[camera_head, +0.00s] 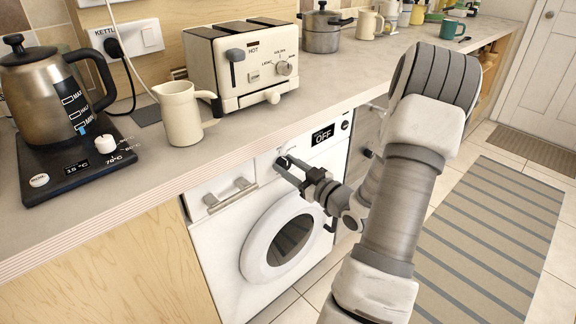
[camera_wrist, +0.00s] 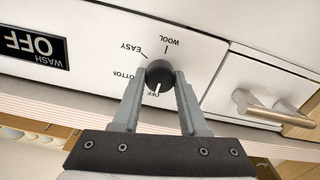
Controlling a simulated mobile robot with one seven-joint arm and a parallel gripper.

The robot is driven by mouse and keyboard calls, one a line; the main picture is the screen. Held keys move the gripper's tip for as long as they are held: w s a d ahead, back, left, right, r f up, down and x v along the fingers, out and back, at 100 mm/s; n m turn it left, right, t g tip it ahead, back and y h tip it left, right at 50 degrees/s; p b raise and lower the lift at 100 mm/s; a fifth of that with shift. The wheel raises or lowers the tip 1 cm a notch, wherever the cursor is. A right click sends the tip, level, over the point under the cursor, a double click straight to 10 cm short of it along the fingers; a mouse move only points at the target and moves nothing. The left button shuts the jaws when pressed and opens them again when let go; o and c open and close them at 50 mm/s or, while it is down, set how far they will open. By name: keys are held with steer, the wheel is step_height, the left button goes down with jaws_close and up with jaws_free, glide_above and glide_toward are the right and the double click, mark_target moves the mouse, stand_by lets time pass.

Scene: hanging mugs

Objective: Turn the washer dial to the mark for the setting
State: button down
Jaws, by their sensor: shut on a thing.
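The white washer (camera_head: 228,268) stands under the counter, with its round door facing out. Its dark dial (camera_wrist: 159,72) shows in the wrist view, with a white pointer line towards the OFF mark. WOOL, EASY and a partly hidden COTTON mark surround the dial; the lettering appears upside down. My gripper (camera_wrist: 158,82) is shut on the dial, with one finger on each side. In the head view my gripper (camera_head: 284,166) reaches the washer's control panel and hides most of the dial. The washer display (camera_head: 322,135) reads OFF.
The counter edge (camera_head: 150,192) overhangs just above the panel. A drawer handle (camera_head: 230,194) sits left of the dial. A toaster (camera_head: 240,65), cream jug (camera_head: 181,115) and kettle (camera_head: 40,85) stand on the counter. A striped rug (camera_head: 480,245) lies on the floor at right.

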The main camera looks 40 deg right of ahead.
steer(key=m+p, duration=0.5)
steer(key=shift+r+m, duration=0.15)
steer(key=shift+m, duration=0.25)
steer(key=m+p, duration=0.2)
steer(key=m, duration=0.1)
steer(key=shift+d, duration=0.1)
steer(key=shift+f+m+p, duration=0.25)
steer(key=shift+m+p, duration=0.6)
steer(key=shift+m, duration=0.45)
steer(key=shift+c, duration=2.2)
jaws_free()
steer(key=shift+s, duration=0.15)
